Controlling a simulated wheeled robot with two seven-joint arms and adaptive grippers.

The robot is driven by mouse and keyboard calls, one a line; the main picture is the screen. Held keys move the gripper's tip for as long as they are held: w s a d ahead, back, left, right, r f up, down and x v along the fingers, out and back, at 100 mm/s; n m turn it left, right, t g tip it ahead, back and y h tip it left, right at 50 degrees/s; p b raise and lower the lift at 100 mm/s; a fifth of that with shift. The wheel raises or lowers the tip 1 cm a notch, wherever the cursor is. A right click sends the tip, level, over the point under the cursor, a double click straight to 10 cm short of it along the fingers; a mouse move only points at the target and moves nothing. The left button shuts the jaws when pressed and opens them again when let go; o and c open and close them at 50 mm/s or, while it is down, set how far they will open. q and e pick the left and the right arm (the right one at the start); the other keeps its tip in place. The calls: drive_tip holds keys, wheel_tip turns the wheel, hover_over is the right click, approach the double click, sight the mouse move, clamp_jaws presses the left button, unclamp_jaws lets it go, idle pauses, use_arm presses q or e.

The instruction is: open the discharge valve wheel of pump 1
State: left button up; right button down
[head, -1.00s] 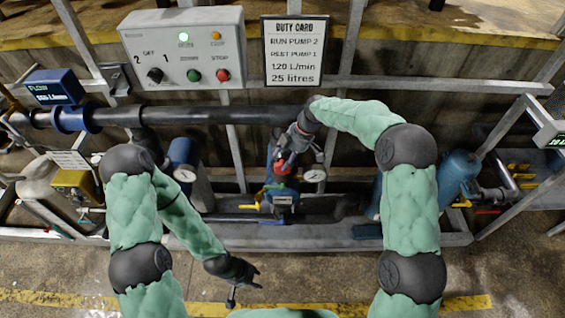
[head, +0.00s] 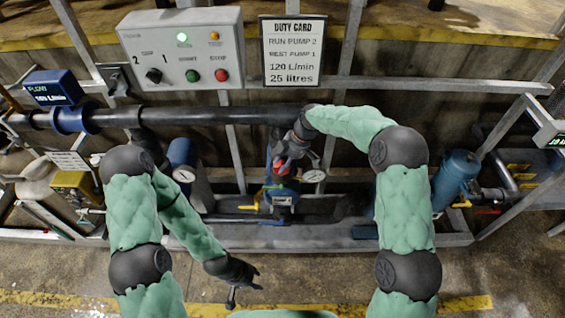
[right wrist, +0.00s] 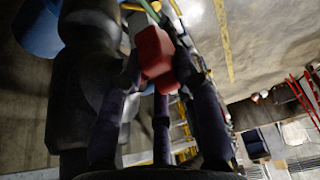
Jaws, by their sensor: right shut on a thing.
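The red valve wheel (head: 281,167) shows only in part at the middle pump, below the dark pipe, with my right gripper (head: 291,152) at it from above. In the right wrist view a red piece (right wrist: 156,54) sits between the dark fingers of my right gripper (right wrist: 158,75), which is shut on it. The rest of the wheel is hidden by the gripper. How far the wheel is turned cannot be told. My left gripper (head: 245,283) is low in front of the rack, apart from everything, its fingers spread and empty.
A control box (head: 183,50) and a duty card (head: 292,51) reading "run pump 2, rest pump 1" stand above the dark pipe (head: 200,115). A pressure gauge (head: 314,176) is right of the wheel. A blue flow display (head: 53,87) is at left. The front floor is clear.

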drive_tip(key=shift+a+r, duration=0.2)
drive_tip(key=shift+a, duration=0.1)
drive_tip(key=shift+a+r+h+p, duration=0.15)
drive_tip(key=shift+h+p, duration=0.15)
drive_tip(key=shift+p, duration=0.2)
drive_tip(key=shift+a+h+p, duration=0.25)
drive_tip(key=shift+h+p, duration=0.6)
drive_tip(key=shift+h, duration=0.15)
drive_tip(key=c, duration=2)
unclamp_jaws()
drive_tip(key=shift+a+f+h+p, duration=0.25)
drive_tip(key=shift+h+p, duration=0.2)
drive_tip(key=shift+h, duration=0.55)
drive_tip(key=shift+a+f+h, duration=0.15)
drive_tip(key=shift+h, duration=0.75)
drive_tip(key=shift+s+f, duration=0.1)
drive_tip(key=o, duration=1.1)
drive_tip(key=shift+a+h, duration=0.2)
drive_tip(key=shift+h, duration=0.1)
drive_tip(key=shift+p, duration=0.3)
